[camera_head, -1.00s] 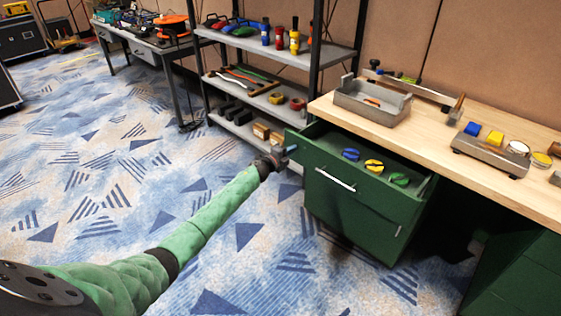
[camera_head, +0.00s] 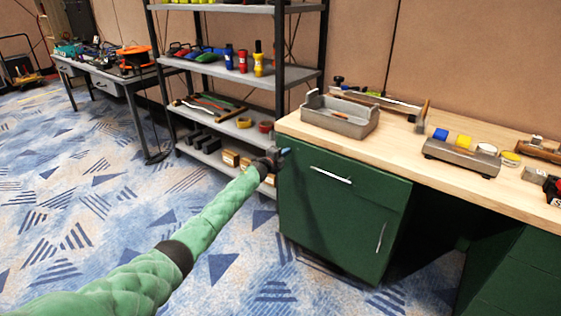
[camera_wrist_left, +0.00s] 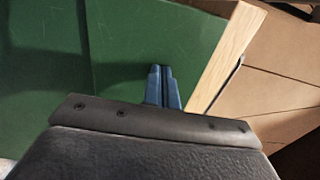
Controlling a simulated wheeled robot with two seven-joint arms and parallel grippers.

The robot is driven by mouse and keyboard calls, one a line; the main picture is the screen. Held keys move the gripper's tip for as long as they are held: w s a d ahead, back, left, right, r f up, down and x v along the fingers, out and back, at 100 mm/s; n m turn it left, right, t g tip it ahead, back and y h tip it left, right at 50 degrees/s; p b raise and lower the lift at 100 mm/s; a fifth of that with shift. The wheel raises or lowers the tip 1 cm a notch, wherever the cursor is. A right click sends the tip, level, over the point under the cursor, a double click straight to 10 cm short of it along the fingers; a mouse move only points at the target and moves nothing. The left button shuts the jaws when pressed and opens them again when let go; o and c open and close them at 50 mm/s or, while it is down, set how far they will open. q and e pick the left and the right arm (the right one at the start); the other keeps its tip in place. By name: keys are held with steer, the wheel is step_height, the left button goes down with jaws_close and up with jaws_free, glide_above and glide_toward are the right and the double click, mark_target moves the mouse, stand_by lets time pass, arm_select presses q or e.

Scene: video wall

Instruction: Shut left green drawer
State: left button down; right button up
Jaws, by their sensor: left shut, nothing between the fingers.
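The left green drawer (camera_head: 340,182) is the top drawer of the green cabinet under the wooden workbench. Its front, with a silver handle (camera_head: 331,175), sits flush below the bench top and its inside is not visible. My left gripper (camera_head: 285,152) is at the upper left edge of the cabinet, just below the bench corner. In the left wrist view, its blue fingers (camera_wrist_left: 162,80) are shut and empty, over the green surface (camera_wrist_left: 130,50) beside the wooden bench edge (camera_wrist_left: 228,55). Whether the fingertips touch the green panel I cannot tell. My right gripper is not in view.
A grey tray (camera_head: 340,113) and a block with coloured pieces (camera_head: 462,153) stand on the bench top (camera_head: 400,145). A black-framed shelf (camera_head: 215,70) stands just behind and left of my gripper. The carpet (camera_head: 90,220) in front is clear.

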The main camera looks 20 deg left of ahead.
arm_select(q)
steer(key=shift+w+d+r+b, duration=0.2)
steer(key=shift+w+b, duration=0.1)
steer(key=shift+w, duration=0.15)
steer(key=shift+w+d+r+b, duration=0.15)
steer(key=shift+w+b, duration=0.1)
steer(key=shift+w, duration=0.2)
